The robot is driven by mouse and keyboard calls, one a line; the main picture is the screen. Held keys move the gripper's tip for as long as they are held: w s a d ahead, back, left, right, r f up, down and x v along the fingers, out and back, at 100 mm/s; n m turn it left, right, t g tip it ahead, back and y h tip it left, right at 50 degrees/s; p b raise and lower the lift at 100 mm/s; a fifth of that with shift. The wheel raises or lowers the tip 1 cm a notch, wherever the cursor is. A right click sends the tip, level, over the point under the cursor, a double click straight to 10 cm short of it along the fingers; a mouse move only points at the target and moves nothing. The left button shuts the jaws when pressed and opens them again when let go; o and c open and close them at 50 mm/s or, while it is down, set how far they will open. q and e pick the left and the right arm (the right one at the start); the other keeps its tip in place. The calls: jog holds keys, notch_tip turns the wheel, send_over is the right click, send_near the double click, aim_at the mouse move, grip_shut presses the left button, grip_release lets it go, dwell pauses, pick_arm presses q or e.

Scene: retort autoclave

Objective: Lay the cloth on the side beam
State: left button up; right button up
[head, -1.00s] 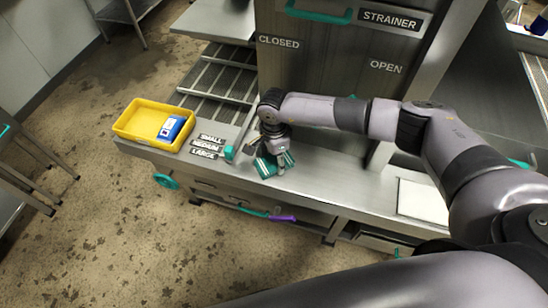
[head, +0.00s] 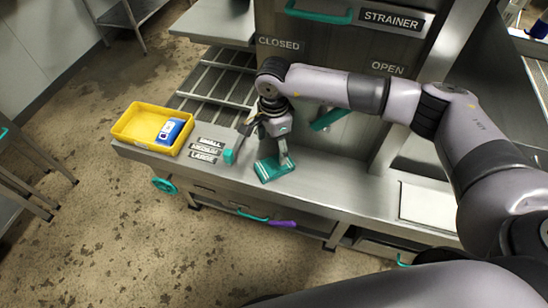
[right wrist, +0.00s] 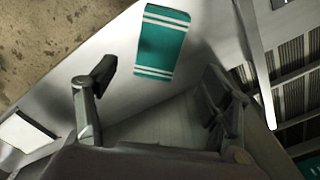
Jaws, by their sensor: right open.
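The cloth (head: 273,168) is teal with white stripes. It lies flat on the steel side beam (head: 330,187), near the beam's front edge. In the right wrist view the cloth (right wrist: 162,42) lies beyond the fingertips, with clear space between the fingers. My right gripper (head: 268,145) is open and empty, just above and behind the cloth in the head view. The two spread fingers (right wrist: 160,95) show in the right wrist view, apart from the cloth. My left gripper is not in view.
A yellow tray (head: 130,125) holding a blue-and-white pack (head: 170,131) stands at the beam's left end. A white sheet (head: 428,205) lies to the right. The strainer door panel (head: 330,60) stands behind.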

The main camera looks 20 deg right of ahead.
jog(key=shift+r+b, duration=0.3)
jog(key=shift+r, duration=1.65)
